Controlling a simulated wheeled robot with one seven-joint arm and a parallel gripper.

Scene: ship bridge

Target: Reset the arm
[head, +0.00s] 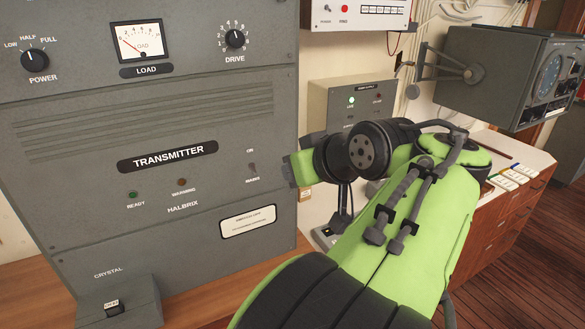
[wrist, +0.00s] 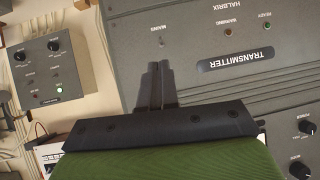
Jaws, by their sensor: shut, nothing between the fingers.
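My arm, green with black joints, reaches up from the bottom of the head view and bends towards the transmitter. My gripper (wrist: 157,68) shows in the wrist view with its two dark fingers together and nothing between them. It points at the grey transmitter panel (wrist: 220,90), with the fingertips just below the mains switch (wrist: 162,43) in that picture. Whether the fingers touch the panel, I cannot tell.
A grey wall box (head: 352,108) with a lit green lamp is behind my arm. A grey radar-like display unit (head: 500,75) juts out at the upper right. A white-topped counter (head: 515,160) with wooden drawers stands right of my arm. The wooden floor (head: 535,230) at right looks clear.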

